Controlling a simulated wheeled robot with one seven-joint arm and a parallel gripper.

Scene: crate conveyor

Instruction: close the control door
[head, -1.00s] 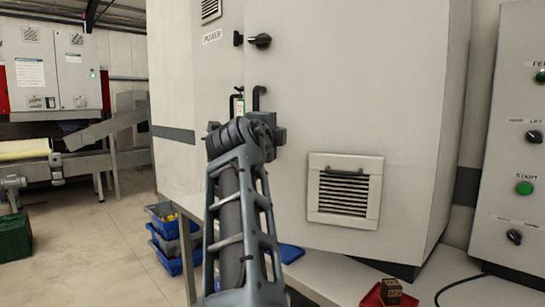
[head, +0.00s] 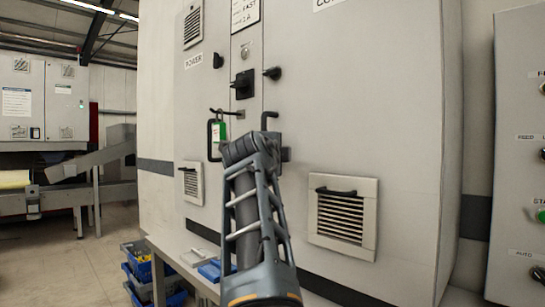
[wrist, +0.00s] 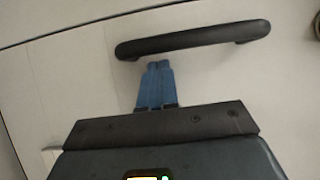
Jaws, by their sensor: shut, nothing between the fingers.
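The control door (head: 350,110) is the wide pale-grey panel at the right of the cabinet, its label partly cut off at the top. It looks flush or nearly flush with the centre strip; any small gap is too fine to tell. Its black bar handle (head: 268,119) is at its left edge, and the handle spans the top of the wrist view (wrist: 192,40). My gripper (wrist: 159,66) has its blue fingers together and empty, tips just beside the handle, close to the door face. Contact cannot be told. In the head view my arm hides the fingers.
A vent (head: 342,216) sits low on the door. A low table (head: 180,262) with blue items stands below at left. A button panel (head: 520,160) stands at right.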

